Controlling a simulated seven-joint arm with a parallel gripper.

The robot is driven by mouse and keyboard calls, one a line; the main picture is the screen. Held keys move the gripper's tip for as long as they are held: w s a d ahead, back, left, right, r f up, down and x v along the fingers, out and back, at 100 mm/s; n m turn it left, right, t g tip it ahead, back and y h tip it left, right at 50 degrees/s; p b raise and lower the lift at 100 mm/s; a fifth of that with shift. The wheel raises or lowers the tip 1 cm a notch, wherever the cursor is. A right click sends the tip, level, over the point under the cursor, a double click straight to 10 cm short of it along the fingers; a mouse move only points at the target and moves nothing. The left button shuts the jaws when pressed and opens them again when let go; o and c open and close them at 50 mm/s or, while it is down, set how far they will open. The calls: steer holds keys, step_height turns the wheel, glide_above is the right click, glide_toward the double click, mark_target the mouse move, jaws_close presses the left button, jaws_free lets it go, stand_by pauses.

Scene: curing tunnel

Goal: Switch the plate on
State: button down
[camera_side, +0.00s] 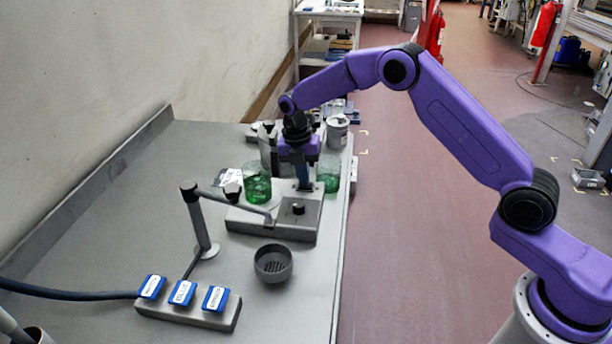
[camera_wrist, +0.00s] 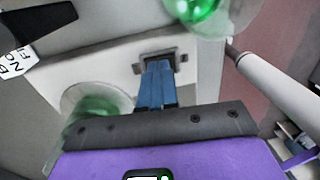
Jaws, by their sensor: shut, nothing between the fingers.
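The plate is a low grey unit (camera_side: 270,226) on the bench, with a dark knob (camera_side: 298,208) on top. My gripper (camera_side: 304,187) is over its back right part, fingers pointing down. In the wrist view the blue fingers (camera_wrist: 159,66) are together and empty. Their tips are at a dark-framed switch recess (camera_wrist: 183,58) in the pale surface (camera_wrist: 110,62). The fingers cover most of the recess, so the switch's position and whether the tips touch it cannot be told.
Glass vessels with green contents stand left (camera_side: 257,188) and right (camera_side: 329,178) of my gripper. A jointed stand (camera_side: 200,225), a grey bowl (camera_side: 273,264) and a strip with blue switches (camera_side: 184,312) are in front. A pale rod (camera_wrist: 278,85) is close by in the wrist view.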

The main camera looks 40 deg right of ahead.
steer(key=shift+r, duration=0.1)
step_height(320, 180, up, 14)
steer(key=w+a, duration=0.1)
stand_by(0.4)
steer(key=shift+s+d, duration=0.4)
steer(key=shift+s, duration=0.05)
steer(key=shift+f, duration=0.2)
stand_by(0.3)
steer(key=f, duration=0.9)
steer(key=s+d+f, duration=0.1)
steer(key=f, duration=0.3)
steer(key=shift+s+d+f, duration=0.1)
steer(key=shift+f, duration=0.25)
